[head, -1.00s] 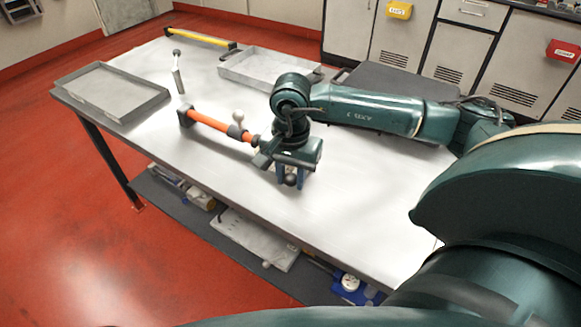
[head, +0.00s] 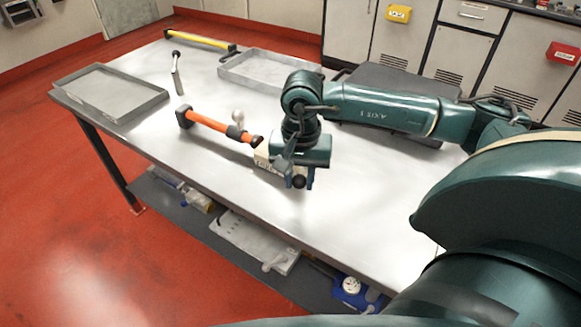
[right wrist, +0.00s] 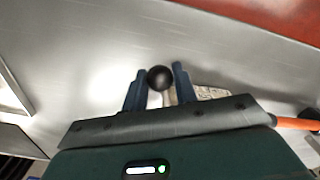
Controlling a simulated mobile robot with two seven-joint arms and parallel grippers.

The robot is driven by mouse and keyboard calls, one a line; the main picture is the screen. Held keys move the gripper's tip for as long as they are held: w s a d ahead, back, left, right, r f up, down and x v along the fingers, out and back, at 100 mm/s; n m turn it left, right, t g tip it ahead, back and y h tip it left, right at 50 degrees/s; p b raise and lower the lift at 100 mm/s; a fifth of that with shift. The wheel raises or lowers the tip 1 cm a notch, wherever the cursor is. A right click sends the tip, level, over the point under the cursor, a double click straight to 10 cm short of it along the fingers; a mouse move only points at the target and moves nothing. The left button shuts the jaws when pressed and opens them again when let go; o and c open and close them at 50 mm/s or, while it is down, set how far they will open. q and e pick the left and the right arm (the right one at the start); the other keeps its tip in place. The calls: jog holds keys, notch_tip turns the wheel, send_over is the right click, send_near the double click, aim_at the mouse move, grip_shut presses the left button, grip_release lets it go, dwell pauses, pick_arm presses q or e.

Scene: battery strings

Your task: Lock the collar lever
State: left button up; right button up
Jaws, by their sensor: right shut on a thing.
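An orange bar (head: 208,123) with dark fittings lies along the table, a pale ball-topped handle (head: 238,117) standing near its collar (head: 236,132). A pale block (head: 262,158) with dark markings sits at its right end, partly behind my gripper; it also shows in the right wrist view (right wrist: 212,92). My right gripper (head: 299,183) points down beside this block, shut on a lever with a black ball knob. In the right wrist view the knob (right wrist: 160,78) sits between the two blue fingers. The lever's base is mostly hidden. My left gripper is out of view.
Two shallow grey trays stand on the table, one at the left (head: 115,97) and one at the back (head: 262,72). A small black-headed tool (head: 177,75) and a yellow bar (head: 200,39) lie towards the back. The front right of the table (head: 350,215) is clear.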

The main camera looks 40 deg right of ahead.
jog(key=shift+s+f, duration=0.1)
jog(key=shift+s+d+n+b, duration=0.1)
jog(key=shift+d+n+b, duration=0.1)
jog(key=shift+n+b, duration=0.1)
jog(key=shift+s+d+n+b, duration=0.4)
jog(key=shift+d+n+b, duration=0.15)
jog(key=shift+n, duration=0.45)
jog(key=shift+d, duration=0.1)
jog(key=shift+s+d+n+b, duration=0.35)
jog(key=shift+d+n+b, duration=0.35)
jog(key=shift+n+b, duration=0.4)
